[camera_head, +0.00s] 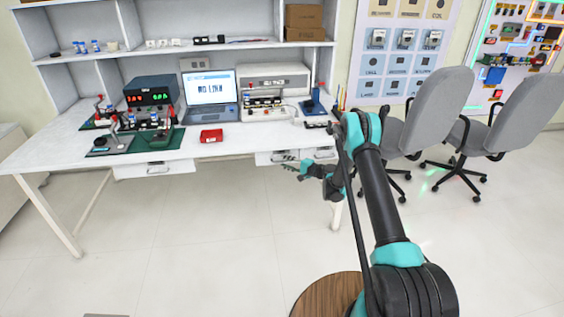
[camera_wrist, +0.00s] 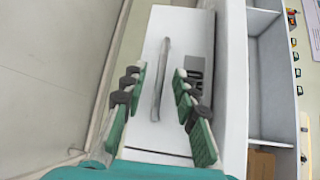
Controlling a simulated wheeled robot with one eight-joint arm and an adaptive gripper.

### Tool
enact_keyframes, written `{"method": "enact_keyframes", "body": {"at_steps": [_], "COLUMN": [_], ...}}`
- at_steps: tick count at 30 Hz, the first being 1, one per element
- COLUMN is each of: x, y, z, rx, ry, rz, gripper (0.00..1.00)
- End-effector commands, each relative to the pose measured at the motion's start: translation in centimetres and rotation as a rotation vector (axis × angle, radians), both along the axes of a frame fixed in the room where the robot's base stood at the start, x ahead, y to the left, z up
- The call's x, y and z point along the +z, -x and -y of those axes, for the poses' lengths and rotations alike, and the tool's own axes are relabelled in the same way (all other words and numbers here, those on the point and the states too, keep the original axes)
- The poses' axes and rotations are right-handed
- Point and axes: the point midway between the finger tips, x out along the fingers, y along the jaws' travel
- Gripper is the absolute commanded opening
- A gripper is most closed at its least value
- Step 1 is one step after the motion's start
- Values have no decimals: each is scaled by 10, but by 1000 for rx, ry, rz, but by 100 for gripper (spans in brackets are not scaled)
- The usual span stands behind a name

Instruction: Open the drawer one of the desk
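All look shut. My gripper (camera_head: 292,167) is in front of the right-hand pair, near the middle drawer. In the wrist view, my gripper (camera_wrist: 160,71) is open, its green-padded fingers on either side of a grey bar handle (camera_wrist: 162,85) on a white drawer front (camera_wrist: 172,28). The handle lines up between the fingers; neither finger visibly touches it. I cannot tell which drawer is numbered one.
On the desk stand a laptop (camera_head: 210,92), a red box (camera_head: 211,136), a power supply (camera_head: 152,92) and green boards (camera_head: 130,143). Grey chairs (camera_head: 437,108) stand to the right. The floor (camera_head: 190,240) in front of the desk is clear.

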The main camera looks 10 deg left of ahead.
Motion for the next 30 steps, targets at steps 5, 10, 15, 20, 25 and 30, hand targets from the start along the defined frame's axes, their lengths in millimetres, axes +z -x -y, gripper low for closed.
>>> {"method": "enact_keyframes", "body": {"at_steps": [5, 10, 15, 20, 25, 30], "x": [0, 0, 0, 0, 0, 0], "y": [0, 0, 0, 0, 0, -1], "z": [0, 0, 0, 0, 0, 1], "rx": [0, 0, 0, 0, 0, -1], "ry": [0, 0, 0, 0, 0, 0], "rz": [0, 0, 0, 0, 0, 0], "gripper": [29, 12, 0, 0, 0, 0]}}
